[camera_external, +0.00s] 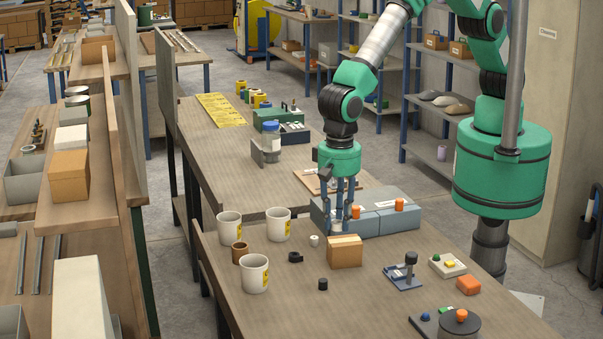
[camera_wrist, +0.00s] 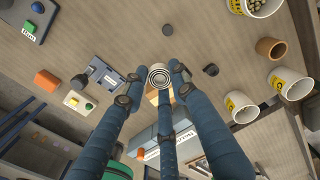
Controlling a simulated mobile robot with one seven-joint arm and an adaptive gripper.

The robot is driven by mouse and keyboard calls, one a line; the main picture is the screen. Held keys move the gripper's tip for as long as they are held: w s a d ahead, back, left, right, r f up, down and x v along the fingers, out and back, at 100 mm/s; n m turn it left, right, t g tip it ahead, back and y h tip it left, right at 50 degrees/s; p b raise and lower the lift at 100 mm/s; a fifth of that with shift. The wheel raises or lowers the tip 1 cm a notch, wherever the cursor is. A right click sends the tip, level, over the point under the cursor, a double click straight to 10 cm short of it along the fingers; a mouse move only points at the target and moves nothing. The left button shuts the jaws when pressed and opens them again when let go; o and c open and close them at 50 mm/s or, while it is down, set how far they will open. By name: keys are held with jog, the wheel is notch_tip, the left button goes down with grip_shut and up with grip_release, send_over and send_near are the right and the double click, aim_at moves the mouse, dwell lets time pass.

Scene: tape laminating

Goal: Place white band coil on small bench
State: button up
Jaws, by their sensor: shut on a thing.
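My gripper (camera_wrist: 160,77) has three blue fingers. In the wrist view they are shut on a round white band coil (camera_wrist: 160,74), which shows as concentric rings at the fingertips. In the external view my gripper (camera_external: 345,225) points down in front of the blue-grey case, above the near bench (camera_external: 270,320); the held coil cannot be made out there. A wooden bench (camera_external: 215,150) stands behind the near one. The pictures do not show which is called the small bench.
On the near bench are a cardboard box (camera_external: 345,252), white mugs (camera_external: 254,274), a brown cup (camera_external: 239,254), a small white roll (camera_external: 314,240), black rolls (camera_external: 295,257) and a blue-grey case (camera_external: 375,222). The bench behind bears a green toolbox (camera_external: 275,117) and a bottle (camera_external: 271,140).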

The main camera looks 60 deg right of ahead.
jog(key=w+d+m, duration=0.3)
jog(key=w+d, duration=0.8)
jog(key=w, duration=0.5)
jog(key=w+d+m, duration=0.2)
jog(key=w+d, duration=0.8)
jog(key=w, duration=0.5)
jog(key=w+d+m, duration=0.1)
jog(key=w+d, duration=0.5)
jog(key=d, duration=0.6)
jog(key=w+d+m+b, duration=0.1)
jog(key=w+d, duration=0.5)
jog(key=d, duration=0.6)
jog(key=w+d+m, duration=0.3)
jog(key=w+d, duration=0.3)
jog(key=d, duration=0.6)
jog(key=shift+w+f+b, duration=0.3)
jog(key=shift+w, duration=0.05)
jog(key=shift+o, duration=0.2)
notch_tip(320, 180, down, 4)
jog(key=shift+a, duration=0.15)
jog(key=shift+f, duration=0.35)
jog(key=shift+c, duration=0.2)
send_over(268, 175)
jog(key=shift+f, duration=3.1)
